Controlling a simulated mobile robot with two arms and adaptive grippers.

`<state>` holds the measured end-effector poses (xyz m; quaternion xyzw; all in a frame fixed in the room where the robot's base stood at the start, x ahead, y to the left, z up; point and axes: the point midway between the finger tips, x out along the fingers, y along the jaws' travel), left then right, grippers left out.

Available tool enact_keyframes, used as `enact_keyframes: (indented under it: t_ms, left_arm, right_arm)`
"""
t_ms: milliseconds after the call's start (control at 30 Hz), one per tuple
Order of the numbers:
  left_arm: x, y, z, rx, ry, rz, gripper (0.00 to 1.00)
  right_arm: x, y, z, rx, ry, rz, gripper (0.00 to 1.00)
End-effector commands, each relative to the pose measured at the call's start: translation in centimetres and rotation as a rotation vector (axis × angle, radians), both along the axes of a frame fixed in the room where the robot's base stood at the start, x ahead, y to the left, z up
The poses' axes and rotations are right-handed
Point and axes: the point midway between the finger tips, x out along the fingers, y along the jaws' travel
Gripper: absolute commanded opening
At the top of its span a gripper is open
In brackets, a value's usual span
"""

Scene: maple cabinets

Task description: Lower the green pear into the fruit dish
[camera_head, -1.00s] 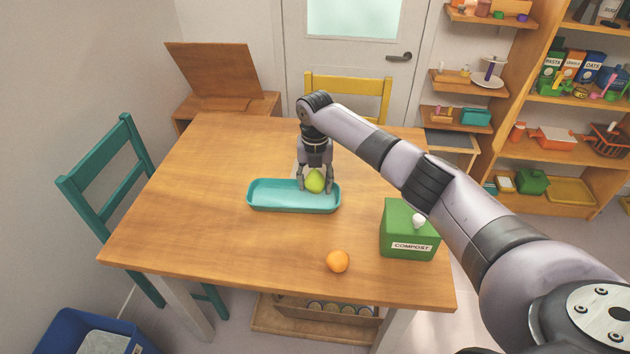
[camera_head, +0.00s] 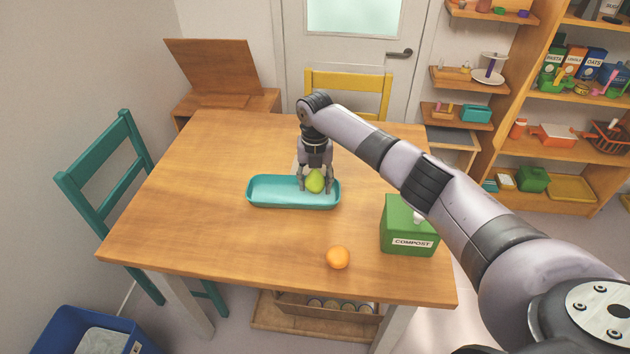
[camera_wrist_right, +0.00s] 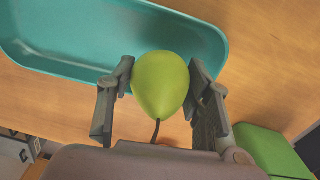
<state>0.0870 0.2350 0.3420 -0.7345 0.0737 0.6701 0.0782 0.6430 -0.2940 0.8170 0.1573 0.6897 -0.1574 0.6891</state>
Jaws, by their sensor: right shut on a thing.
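The green pear (camera_head: 315,181) is between the fingers of my right gripper (camera_head: 315,186), which is shut on it. In the right wrist view, the pear (camera_wrist_right: 160,84) sits between the two fingers (camera_wrist_right: 163,88) with its stem toward the palm. The fruit dish is a long teal tray (camera_head: 265,199) on the table. The pear is over the right part of the dish; I cannot tell whether it touches the bottom. The dish (camera_wrist_right: 60,52) also shows behind the pear in the right wrist view and looks empty otherwise. My left gripper is not in view.
An orange (camera_head: 338,257) lies near the table's front edge. A green compost box (camera_head: 408,228) stands at the right, below my right arm. The wooden table (camera_head: 190,210) is clear to the left. A teal chair (camera_head: 105,180) and a yellow chair (camera_head: 347,88) stand around it.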

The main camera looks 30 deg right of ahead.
Motion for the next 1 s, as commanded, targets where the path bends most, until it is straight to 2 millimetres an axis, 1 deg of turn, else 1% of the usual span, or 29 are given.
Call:
enact_keyframes:
  t_ms: [1000]
  left_arm:
    - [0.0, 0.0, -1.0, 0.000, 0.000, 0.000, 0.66]
  right_arm:
    - [0.0, 0.0, -1.6, 0.000, -0.001, 0.000, 0.15]
